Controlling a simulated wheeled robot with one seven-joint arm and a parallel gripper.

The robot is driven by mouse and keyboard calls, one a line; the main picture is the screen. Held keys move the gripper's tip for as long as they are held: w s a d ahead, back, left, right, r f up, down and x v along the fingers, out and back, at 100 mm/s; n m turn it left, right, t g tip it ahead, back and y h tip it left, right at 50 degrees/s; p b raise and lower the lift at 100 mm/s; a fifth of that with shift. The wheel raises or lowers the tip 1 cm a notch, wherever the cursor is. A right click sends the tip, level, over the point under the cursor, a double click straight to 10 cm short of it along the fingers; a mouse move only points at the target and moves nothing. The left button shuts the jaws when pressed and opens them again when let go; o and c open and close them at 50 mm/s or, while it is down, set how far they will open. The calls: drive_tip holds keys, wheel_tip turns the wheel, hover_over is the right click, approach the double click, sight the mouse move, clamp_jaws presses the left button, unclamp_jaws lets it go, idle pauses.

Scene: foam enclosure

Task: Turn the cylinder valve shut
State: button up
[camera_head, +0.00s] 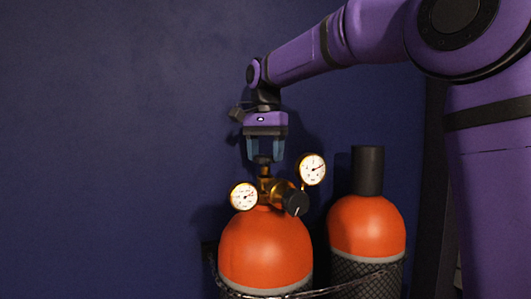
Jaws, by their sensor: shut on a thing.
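The left orange cylinder (266,246) stands upright with a brass valve and regulator (268,191) on top. Two round white-faced gauges sit on it, one at the left (244,196) and one higher at the right (313,169). A black regulator knob (296,203) faces forward at the right. My gripper (264,157) points straight down over the valve and is shut on the dark valve handwheel (263,160) at its top. The fingers partly hide the handwheel, so its turn position cannot be told.
A second orange cylinder (367,225) with a tall dark cap (367,171) stands close at the right. A chain (345,285) runs across the front of both cylinders. A dark blue wall (110,130) is behind. The space at the left is clear.

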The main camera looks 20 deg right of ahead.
drive_tip(key=o, duration=0.9)
wheel_tip(320, 180, up, 11)
drive_tip(key=shift+f, duration=0.1)
drive_tip(key=shift+s+d, duration=0.1)
idle(0.5)
drive_tip(key=s+d+f+n+t, duration=0.1)
drive_tip(key=s+d+f+n, duration=0.1)
drive_tip(key=s+f, duration=0.6)
drive_tip(key=s+d+f+n+t, duration=0.2)
drive_tip(key=s+f+n, duration=0.2)
drive_tip(key=s+f, duration=0.4)
drive_tip(key=s+d+f+n+t, duration=0.2)
drive_tip(key=s+f+n, duration=0.1)
drive_tip(key=s+f, duration=0.6)
drive_tip(key=shift+s+d, duration=0.2)
drive_tip(key=shift+s, duration=0.85)
drive_tip(key=shift+s+d, duration=0.15)
drive_tip(key=shift+s, duration=0.9)
